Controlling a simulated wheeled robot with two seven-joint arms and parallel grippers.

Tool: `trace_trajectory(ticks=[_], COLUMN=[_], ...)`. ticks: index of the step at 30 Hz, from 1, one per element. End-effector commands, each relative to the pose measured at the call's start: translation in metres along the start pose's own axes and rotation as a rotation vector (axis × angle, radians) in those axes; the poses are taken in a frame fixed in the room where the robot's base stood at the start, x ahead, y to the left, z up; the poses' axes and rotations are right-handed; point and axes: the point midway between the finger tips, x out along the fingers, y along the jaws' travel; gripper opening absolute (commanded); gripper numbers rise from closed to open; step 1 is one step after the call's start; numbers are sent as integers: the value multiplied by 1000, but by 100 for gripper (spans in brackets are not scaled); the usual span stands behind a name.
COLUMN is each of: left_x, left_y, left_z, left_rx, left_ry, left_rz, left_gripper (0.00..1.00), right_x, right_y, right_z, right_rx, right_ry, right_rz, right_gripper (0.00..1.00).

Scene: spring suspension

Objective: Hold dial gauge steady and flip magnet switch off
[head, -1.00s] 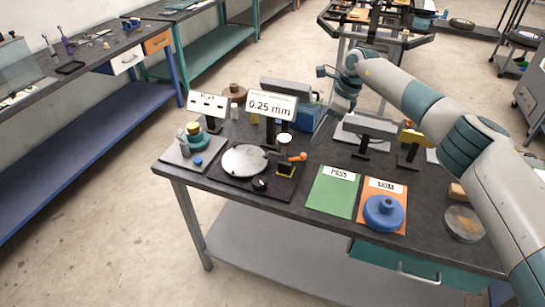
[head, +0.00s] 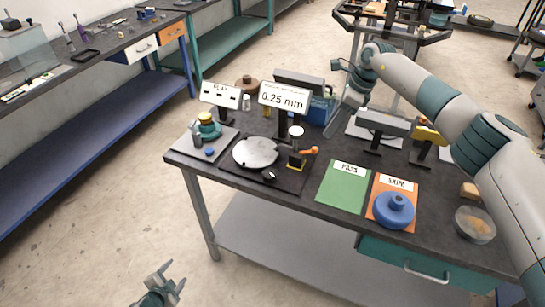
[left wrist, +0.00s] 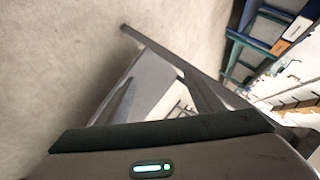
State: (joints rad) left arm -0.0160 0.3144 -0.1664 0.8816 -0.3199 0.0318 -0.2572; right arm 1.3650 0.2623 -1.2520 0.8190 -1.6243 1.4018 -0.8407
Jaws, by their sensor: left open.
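An orange switch lever (head: 308,151) sticks out to the right of that base. My left gripper (head: 171,279) is open and empty, low in front of the table and well apart from the gauge. Its spread fingers also show in the left wrist view (left wrist: 160,90), with the table beyond. My right arm reaches in from the right over the table. Its gripper (head: 352,92) is at the back, behind the gauge; its fingers are unclear.
A 0.25 mm display (head: 284,97) stands behind. Green (head: 343,188) and orange (head: 381,212) mats lie right; a blue part (head: 394,210) sits on the orange one. Floor before the table is clear.

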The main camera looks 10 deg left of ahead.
Motion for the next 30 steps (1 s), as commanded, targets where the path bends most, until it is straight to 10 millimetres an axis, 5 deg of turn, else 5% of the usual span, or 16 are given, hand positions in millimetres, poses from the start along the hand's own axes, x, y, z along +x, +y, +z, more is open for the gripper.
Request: trace_trajectory(ticks=[3,14,24,30], left_x=[10,11,-24,-52], left_y=[-57,-215,-354,-412], left_z=[-25,-106,-187,-230], left_rx=[90,383,689,832], left_ry=[62,222,337,383], left_rz=[-72,-290,-516,-629], left_gripper=[60,60,60,60], right_x=[0,0,0,0], right_y=[0,0,0,0], right_z=[0,0,0,0], right_rx=[0,0,0,0], right_ry=[0,0,0,0], right_rz=[0,0,0,0], right_gripper=[31,31,31,31])
